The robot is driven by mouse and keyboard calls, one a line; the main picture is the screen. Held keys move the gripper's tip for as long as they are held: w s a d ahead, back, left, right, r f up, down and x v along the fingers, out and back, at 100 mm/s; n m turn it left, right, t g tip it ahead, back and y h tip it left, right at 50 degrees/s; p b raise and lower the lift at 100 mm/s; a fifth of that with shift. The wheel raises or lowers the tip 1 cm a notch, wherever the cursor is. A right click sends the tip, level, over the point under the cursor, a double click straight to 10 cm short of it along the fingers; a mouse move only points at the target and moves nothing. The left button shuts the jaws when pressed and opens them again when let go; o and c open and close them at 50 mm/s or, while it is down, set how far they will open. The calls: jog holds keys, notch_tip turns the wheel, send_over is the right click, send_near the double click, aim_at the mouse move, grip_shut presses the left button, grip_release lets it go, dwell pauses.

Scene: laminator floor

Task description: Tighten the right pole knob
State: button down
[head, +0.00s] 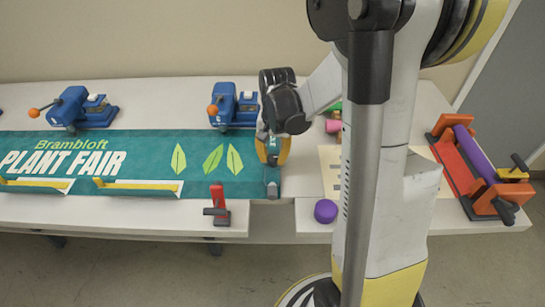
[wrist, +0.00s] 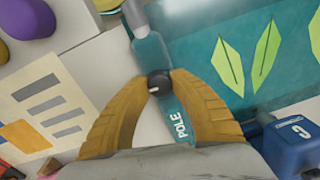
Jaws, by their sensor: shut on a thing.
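A small black knob (wrist: 158,83) with a pale mark on its top sits on a teal pole bar (wrist: 151,55) marked POLE. In the wrist view the two yellow fingers of my gripper (wrist: 160,84) curve in from both sides and are closed on the knob. In the head view my gripper (head: 272,150) is at the right end of the teal banner (head: 140,158), over the pole; the knob is hidden there by the gripper.
Two blue clamps with orange balls (head: 72,108) (head: 232,106) stand behind the banner. A red clamp (head: 218,203) stands at the table's front edge. A red roller stand (head: 460,170) is at far right.

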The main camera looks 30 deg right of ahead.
aim_at(274, 157)
jog(key=c, duration=1.1)
grip_release()
jog(key=shift+o, duration=0.2)
notch_tip(274, 157, up, 12)
jog(key=shift+s+d, duration=0.2)
jog(key=shift+a, duration=0.1)
jog(key=s+a+r+n+t, duration=0.3)
jog(key=s+a+n+t, duration=0.4)
jog(key=s+a, duration=0.3)
jog(key=a+n, duration=0.1)
jog(key=a, duration=0.2)
jog(key=shift+s+a+n, duration=0.2)
jog(key=shift+a+n, duration=0.15)
jog(key=shift+n, duration=0.05)
